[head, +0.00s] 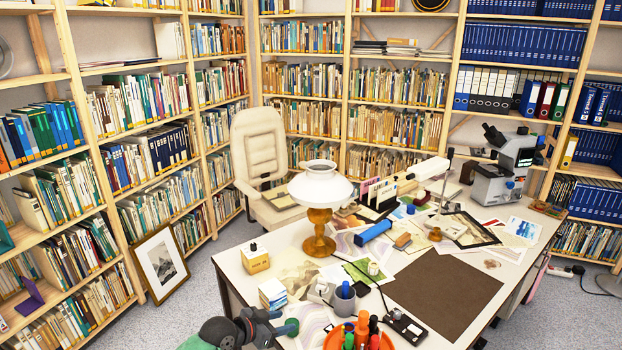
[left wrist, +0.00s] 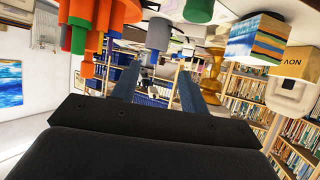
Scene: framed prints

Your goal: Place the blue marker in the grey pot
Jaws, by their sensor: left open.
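The grey pot (head: 344,304) stands near the front of the desk. A blue upright piece (head: 345,288) shows at its mouth; I cannot tell whether it is in the pot or behind it. An orange holder (head: 334,339) at the front edge has several markers standing in it, orange, green and dark ones. In the left wrist view, which is upside down, orange and green markers (left wrist: 78,38) hang at upper left. My left gripper (head: 289,328) is open and empty, left of the holder and low at the desk's front edge. Its fingers (left wrist: 156,88) show apart in the left wrist view. My right gripper is out of view.
A brown mat (head: 443,290) is bare. A microscope (head: 502,168) stands at back right.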

